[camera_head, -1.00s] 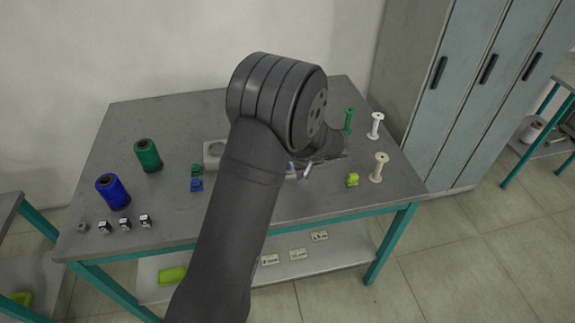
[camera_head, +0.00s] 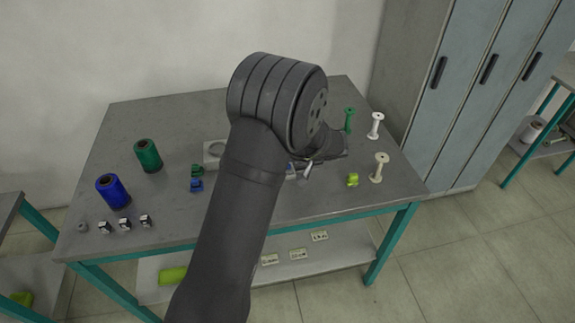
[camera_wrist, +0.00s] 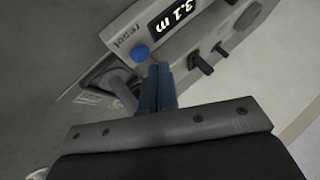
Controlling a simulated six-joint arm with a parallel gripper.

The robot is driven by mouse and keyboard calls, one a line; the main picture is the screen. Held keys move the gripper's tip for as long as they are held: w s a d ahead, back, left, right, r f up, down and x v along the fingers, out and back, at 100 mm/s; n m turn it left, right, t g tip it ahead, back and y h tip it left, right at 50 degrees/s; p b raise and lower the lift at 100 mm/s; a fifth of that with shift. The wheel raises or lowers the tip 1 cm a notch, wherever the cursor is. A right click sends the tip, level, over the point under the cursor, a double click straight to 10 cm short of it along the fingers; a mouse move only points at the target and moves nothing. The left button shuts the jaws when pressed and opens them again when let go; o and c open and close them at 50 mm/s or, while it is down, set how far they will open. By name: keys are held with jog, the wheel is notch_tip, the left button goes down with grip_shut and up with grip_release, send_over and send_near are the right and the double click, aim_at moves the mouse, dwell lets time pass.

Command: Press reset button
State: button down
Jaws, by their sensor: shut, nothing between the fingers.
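The reset button is a round blue button (camera_wrist: 141,52) on the grey panel of the winding machine (camera_wrist: 200,22), beside the printed word "reset". A display (camera_wrist: 174,14) above it reads "3.1 m". My gripper (camera_wrist: 160,68) shows in the wrist view with its blue fingers shut and empty. The fingertips are just beside and below the button in the picture; I cannot tell whether they touch it. In the head view my arm hides most of the machine and the button.
Dark knobs (camera_wrist: 200,62) stick out of the panel right of my fingers. The table (camera_head: 290,205) also holds a green spool (camera_head: 148,155), a blue spool (camera_head: 112,191), white (camera_head: 375,126) and cream (camera_head: 379,167) bobbins, a green bobbin (camera_head: 349,120) and a yellow-green piece (camera_head: 352,180).

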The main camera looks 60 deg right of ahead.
jog(key=shift+f, duration=0.4)
jog(key=shift+f, duration=0.5)
dwell(0.5)
jog(key=shift+r, duration=0.95)
jog(key=shift+r, duration=2.5)
jog(key=shift+f, duration=0.15)
notch_tip(320, 180, up, 4)
jog(key=shift+r, duration=0.1)
